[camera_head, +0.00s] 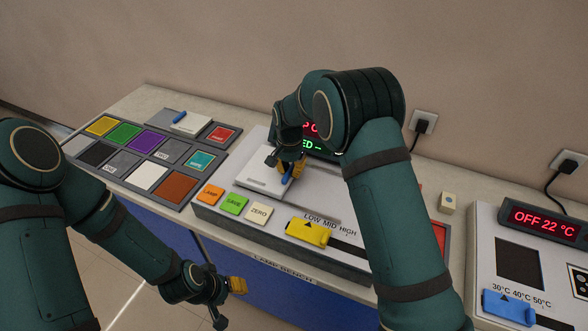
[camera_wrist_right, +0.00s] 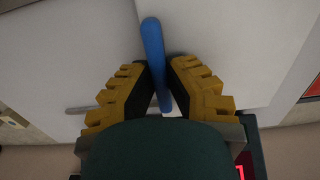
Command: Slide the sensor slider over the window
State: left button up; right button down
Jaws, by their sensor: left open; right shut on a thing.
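The sensor slider appears to be the white plate (camera_head: 262,180) with a blue bar handle (camera_head: 287,174) on top of the lamp bench (camera_head: 270,236). My right gripper (camera_head: 291,167) is shut on the blue handle. In the right wrist view, the handle (camera_wrist_right: 153,50) stands between the yellow fingers of the right gripper (camera_wrist_right: 160,80). I cannot tell where the window is; the arm and plate hide part of the bench top. My left gripper (camera_head: 229,299) is open and empty, low in front of the bench.
Orange (camera_head: 210,194), green (camera_head: 233,204) and cream ZERO (camera_head: 259,212) buttons line the bench front, with a yellow slider (camera_head: 309,232) beside them. A panel of coloured tiles (camera_head: 148,177) lies left. A heater-like unit (camera_head: 483,250) reading OFF 22 °C stands right.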

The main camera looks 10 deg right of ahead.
jog(key=shift+a+f, duration=0.1)
jog(key=shift+a, duration=0.1)
jog(key=c, duration=1)
grip_release()
jog(key=shift+a, duration=0.1)
jog(key=shift+o, duration=0.2)
jog(key=shift+w, duration=0.15)
notch_tip(320, 180, up, 12)
